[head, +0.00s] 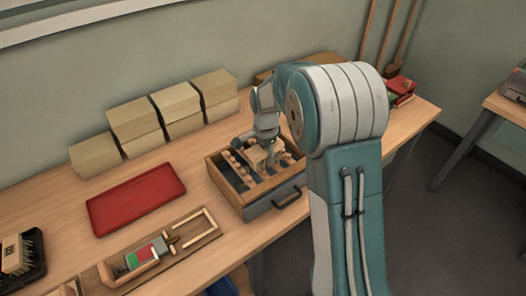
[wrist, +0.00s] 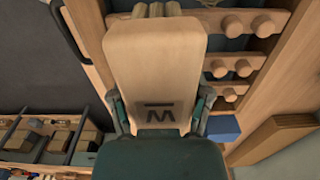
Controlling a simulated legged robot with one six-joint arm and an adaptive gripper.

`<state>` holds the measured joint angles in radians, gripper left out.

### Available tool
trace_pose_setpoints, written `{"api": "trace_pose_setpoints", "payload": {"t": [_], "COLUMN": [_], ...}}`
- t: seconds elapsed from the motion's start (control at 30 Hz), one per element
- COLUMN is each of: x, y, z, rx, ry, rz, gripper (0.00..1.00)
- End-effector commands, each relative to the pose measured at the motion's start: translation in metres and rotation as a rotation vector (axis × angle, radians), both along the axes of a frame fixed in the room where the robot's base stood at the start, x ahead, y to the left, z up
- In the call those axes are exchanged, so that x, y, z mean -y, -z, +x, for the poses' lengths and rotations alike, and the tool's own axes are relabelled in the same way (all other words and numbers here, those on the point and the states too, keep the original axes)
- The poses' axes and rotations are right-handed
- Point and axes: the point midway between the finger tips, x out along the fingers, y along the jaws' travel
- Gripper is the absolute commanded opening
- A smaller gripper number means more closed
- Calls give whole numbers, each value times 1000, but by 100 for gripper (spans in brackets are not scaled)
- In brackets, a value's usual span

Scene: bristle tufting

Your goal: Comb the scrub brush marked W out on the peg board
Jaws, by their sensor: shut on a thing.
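My gripper (head: 268,146) is shut on a pale wooden scrub brush. In the wrist view the brush's block (wrist: 155,60) sits between the two fingers (wrist: 158,115), with a dark barred letter that reads as W near the palm. The brush (head: 255,158) also shows in the head view, over the peg board, a wooden box-like frame (head: 216,172) with rows of rounded wooden pegs (head: 238,170). Pegs (wrist: 243,67) stand close to the right of the brush in the wrist view. The bristles are mostly hidden, so I cannot tell whether they touch the pegs.
A red tray (head: 135,200) lies to the left of the peg board. Several cardboard boxes (head: 137,122) line the wall. A wooden tray (head: 160,250) with a red and green piece is in front. A black tray (head: 38,270) holds another brush (head: 17,254). A handle (head: 287,201) juts from the frame's front.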

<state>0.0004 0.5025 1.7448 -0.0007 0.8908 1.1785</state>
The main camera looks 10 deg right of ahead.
Motion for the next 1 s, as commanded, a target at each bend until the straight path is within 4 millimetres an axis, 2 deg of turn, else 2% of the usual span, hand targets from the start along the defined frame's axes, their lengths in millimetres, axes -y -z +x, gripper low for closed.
{"api": "trace_pose_setpoints", "payload": {"t": [0.5, 0.77, 1.0], "x": [-14, -17, -23], "y": [2, 1, 0], "z": [31, 38, 54], "rx": [-5, -4, -4], "ry": [-1, -1, -2], "rz": [0, 0, 0], "gripper": [25, 25, 25]}}
